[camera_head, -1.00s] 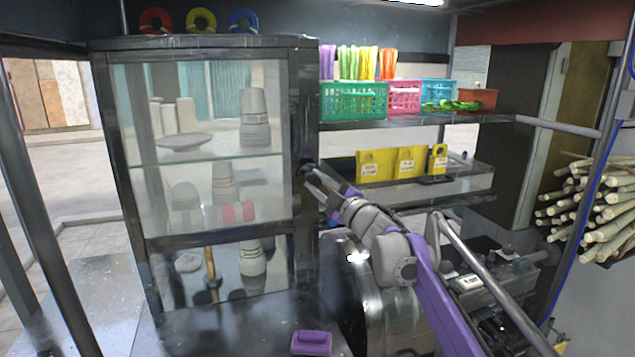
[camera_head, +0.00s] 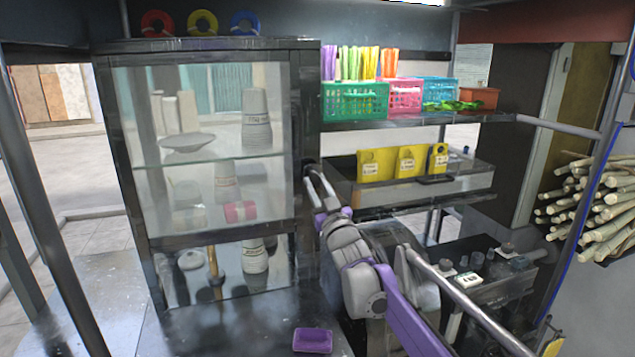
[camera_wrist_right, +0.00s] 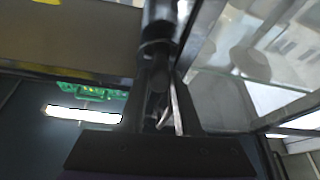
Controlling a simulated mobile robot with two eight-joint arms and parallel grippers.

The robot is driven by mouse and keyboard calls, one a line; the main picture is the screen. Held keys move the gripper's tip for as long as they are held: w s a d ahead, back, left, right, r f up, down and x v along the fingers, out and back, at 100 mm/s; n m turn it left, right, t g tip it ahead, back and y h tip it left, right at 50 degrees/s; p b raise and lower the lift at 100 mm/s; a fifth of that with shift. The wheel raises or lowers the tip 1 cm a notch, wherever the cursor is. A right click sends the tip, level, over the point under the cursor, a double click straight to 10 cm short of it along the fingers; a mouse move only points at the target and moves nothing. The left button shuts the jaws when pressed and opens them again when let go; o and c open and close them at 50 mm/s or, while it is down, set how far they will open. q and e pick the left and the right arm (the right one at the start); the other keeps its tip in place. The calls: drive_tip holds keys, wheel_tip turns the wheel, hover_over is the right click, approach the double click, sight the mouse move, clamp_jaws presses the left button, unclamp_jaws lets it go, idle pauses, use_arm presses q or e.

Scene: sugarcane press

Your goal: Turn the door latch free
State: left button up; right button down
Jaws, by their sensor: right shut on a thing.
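The dark display cabinet (camera_head: 303,110) has a glass door (camera_head: 208,185) that looks closed. The latch is at the cabinet's right front post, small and dark, mostly hidden behind my right gripper (camera_head: 313,178). In the right wrist view, a dark rounded piece (camera_wrist_right: 158,30), apparently the latch, stands at the fingertips. My right gripper is shut on it, and the arm reaches up to it from the lower right. My left gripper is not in view.
Cups and bowls stand on the shelves behind the glass. A purple block (camera_head: 312,340) lies on the counter in front. Right of the cabinet are a shelf with a green basket (camera_head: 355,103), yellow tagged items (camera_head: 376,164), and a rack of cane (camera_head: 590,205).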

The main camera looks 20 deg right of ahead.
drive_tip(key=shift+m+h, duration=0.6)
drive_tip(key=shift+m, duration=0.7)
drive_tip(key=c, duration=0.6)
unclamp_jaws()
drive_tip(key=b+v, duration=0.1)
drive_tip(key=v, duration=0.9)
drive_tip(key=shift+s+f, duration=0.15)
drive_tip(key=shift+s, duration=0.2)
